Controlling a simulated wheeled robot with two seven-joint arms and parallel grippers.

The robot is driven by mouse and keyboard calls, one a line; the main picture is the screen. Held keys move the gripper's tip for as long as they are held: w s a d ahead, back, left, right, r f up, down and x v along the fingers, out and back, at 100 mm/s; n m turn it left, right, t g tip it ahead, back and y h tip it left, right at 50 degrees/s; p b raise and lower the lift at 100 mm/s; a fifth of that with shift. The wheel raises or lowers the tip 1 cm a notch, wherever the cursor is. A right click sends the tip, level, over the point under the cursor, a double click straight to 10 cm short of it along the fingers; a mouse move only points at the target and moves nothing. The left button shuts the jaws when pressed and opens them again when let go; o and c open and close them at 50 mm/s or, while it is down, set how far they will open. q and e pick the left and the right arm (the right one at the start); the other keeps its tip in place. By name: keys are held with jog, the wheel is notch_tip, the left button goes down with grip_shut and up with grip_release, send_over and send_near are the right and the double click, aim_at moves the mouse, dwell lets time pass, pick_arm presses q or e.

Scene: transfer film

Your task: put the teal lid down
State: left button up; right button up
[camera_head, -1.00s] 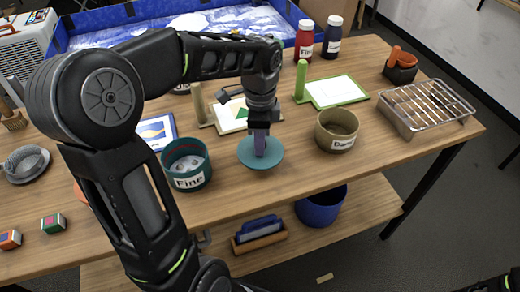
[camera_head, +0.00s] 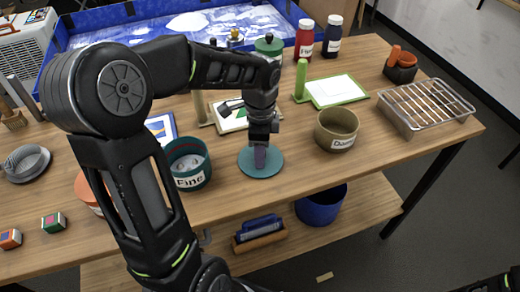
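The teal lid (camera_head: 246,165) is a flat round disc with a purple upright piece at its middle. It is level, over the front middle of the wooden table, between the two pots. My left gripper (camera_head: 261,150) points straight down over its middle and appears shut on it. The arm hides part of the grip, and I cannot tell whether the lid touches the table. A teal pot (camera_head: 193,181) labelled "Fine" stands open just left of the lid.
A tan open pot (camera_head: 336,143) stands right of the lid, with a wire rack (camera_head: 428,104) farther right. Behind are a green-framed board (camera_head: 338,91) and a green-lidded jar (camera_head: 269,46). A blue bowl (camera_head: 321,207) is on the lower shelf. The table front right is bare.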

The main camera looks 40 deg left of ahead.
pick_arm(q)
notch_tip(320, 180, up, 12)
jog(key=shift+r, duration=0.2)
dwell(0.6)
dwell(0.8)
